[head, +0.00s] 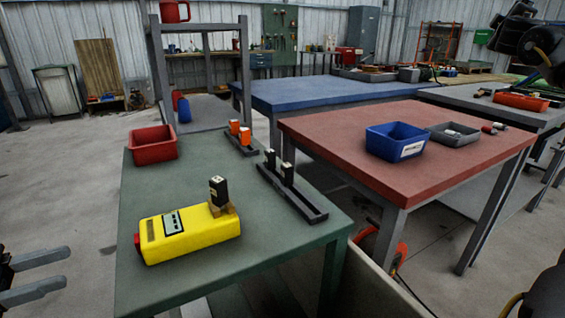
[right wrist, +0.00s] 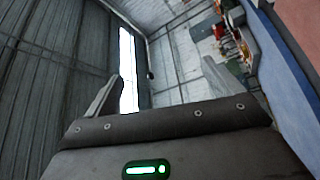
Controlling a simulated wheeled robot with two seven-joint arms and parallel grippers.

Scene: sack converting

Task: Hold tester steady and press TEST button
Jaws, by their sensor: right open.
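The yellow tester (head: 195,243) lies on the green table (head: 160,190), with a small display on its top face. A red button (head: 137,244) sits on its left end. A black block with a pale top (head: 218,192) stands upright in a tan holder at the tester's right end. My left gripper (head: 66,268) is at the lower left, off the table's left edge, its two grey fingers apart and empty. My right gripper (right wrist: 162,68) shows in the right wrist view with its fingers wide apart and nothing between them, facing the wall and roof.
On the green table are a red bin (head: 153,147), a black rack with black blocks (head: 293,192) and a rack with orange blocks (head: 240,138). A red table (head: 340,130) at the right holds a blue bin (head: 397,143) and a grey tray (head: 453,135).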

